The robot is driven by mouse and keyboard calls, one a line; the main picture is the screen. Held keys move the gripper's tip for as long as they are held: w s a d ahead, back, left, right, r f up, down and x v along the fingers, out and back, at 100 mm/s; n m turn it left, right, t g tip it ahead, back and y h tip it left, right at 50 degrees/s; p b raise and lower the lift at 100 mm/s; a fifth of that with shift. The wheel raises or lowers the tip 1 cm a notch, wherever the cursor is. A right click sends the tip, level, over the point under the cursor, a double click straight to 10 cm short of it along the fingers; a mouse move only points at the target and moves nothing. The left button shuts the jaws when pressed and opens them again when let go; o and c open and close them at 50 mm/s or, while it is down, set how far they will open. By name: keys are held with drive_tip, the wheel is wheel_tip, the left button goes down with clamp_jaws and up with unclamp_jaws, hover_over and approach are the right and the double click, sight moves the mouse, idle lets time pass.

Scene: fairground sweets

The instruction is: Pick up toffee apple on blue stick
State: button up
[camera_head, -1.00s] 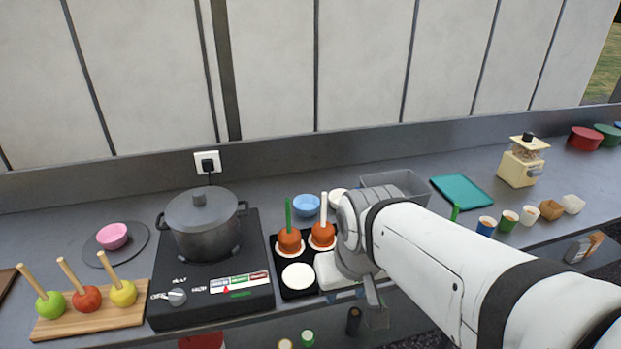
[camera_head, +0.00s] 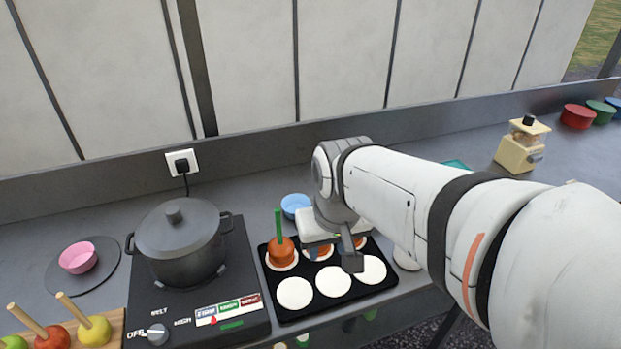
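A black tray (camera_head: 312,313) stands right of the hotplate, with round white discs on it in two rows. A toffee apple on a green stick (camera_head: 280,251) is upright at its back left. Two more toffee apples, the middle one (camera_head: 318,252) and the right one, show only in part behind my gripper. Their sticks are hidden, and I see no blue stick. My gripper (camera_head: 345,256) hangs over the back row, in front of these two apples. Whether its fingers are apart or hold anything is not clear.
A blue bowl (camera_head: 295,204) stands behind the tray. A lidded pot (camera_head: 180,243) sits on the black hotplate (camera_head: 245,262) to the left. A pink bowl (camera_head: 78,257) is farther left. My arm covers the counter to the right. The front row of discs is empty.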

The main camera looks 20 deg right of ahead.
drive_tip(key=w+d+f+m+g+p, duration=0.1)
drive_tip(key=w+d+m, duration=0.2)
drive_tip(key=w+d, duration=0.5)
drive_tip(key=w+d+f+m+g+p, duration=0.1)
drive_tip(key=w+d+m+g, duration=0.1)
drive_tip(key=w+d, duration=0.6)
drive_tip(key=f, duration=0.2)
drive_tip(key=w+a+f+p, duration=0.1)
drive_tip(key=f, duration=0.2)
drive_tip(key=a+f, duration=0.1)
drive_tip(key=f, duration=0.1)
drive_tip(key=shift+w+a+f+p, duration=0.15)
drive_tip(key=shift+w+f+p, duration=0.1)
drive_tip(key=shift+p, duration=0.1)
drive_tip(key=shift+s, duration=0.1)
clamp_jaws()
